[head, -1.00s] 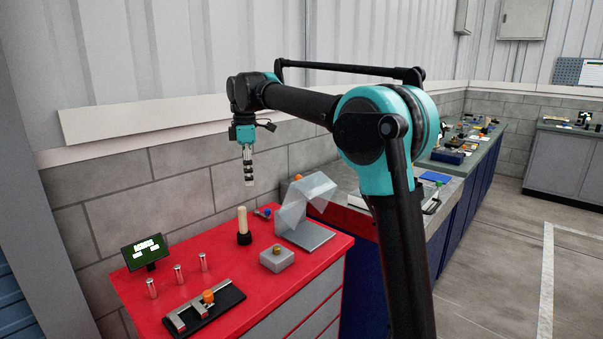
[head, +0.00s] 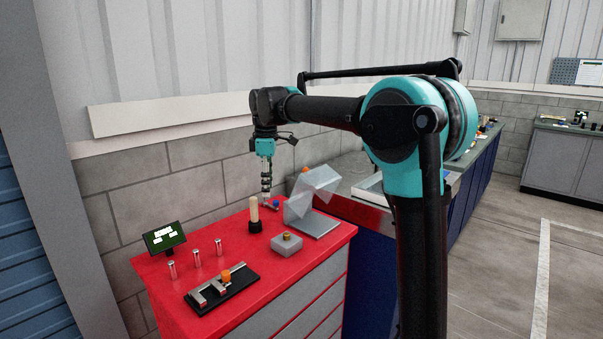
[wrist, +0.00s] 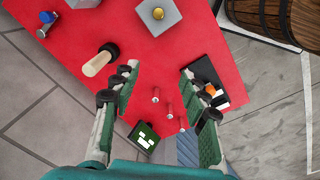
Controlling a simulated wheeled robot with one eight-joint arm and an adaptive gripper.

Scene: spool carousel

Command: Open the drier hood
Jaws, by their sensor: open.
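The drier hood (head: 318,181) is a clear, angular cover over a flat grey base (head: 320,225) at the back right of the red bench in the head view. The hood appears tilted above the base, but I cannot tell how far it is open. My gripper (head: 266,196) points down to the left of the hood, just behind and above a pale rod in a black holder (head: 255,215). In the wrist view my gripper (wrist: 165,112) is open, its fingers wide apart with nothing between them. The hood is not recognisable in the wrist view.
The red bench (head: 225,245) also holds a grey box with a brass knob (head: 287,245), a blue-knobbed part (head: 274,204), several metal pins, a black fixture with an orange piece (head: 222,291) and a small green display (head: 164,237). A wooden barrel (wrist: 275,18) shows in the wrist view.

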